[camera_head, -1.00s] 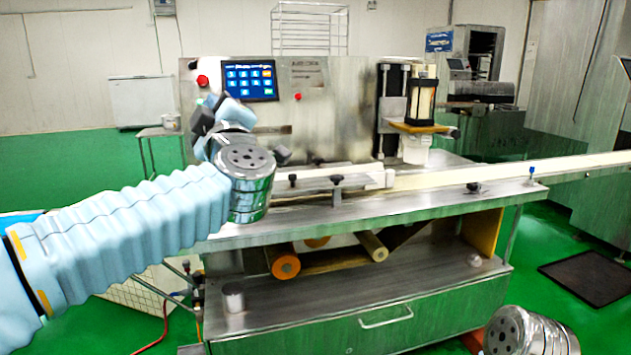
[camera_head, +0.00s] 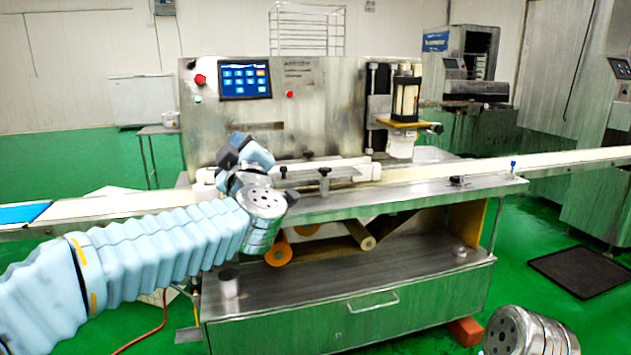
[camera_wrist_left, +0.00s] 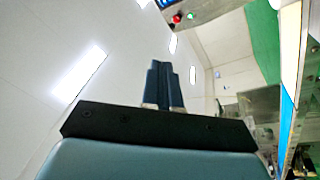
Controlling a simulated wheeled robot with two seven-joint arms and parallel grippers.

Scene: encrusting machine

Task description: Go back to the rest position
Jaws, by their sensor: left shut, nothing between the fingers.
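My left arm comes in from the left in light blue ribbed covering. A round metal joint of my right arm shows at the lower right, but the right gripper is out of view.
A conveyor belt (camera_head: 500,165) runs across the machine to the right, with a blue stretch (camera_head: 22,213) at the left. The steel cabinet (camera_head: 345,317) is below the table. Green floor is open at the right around a dark mat (camera_head: 585,271).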

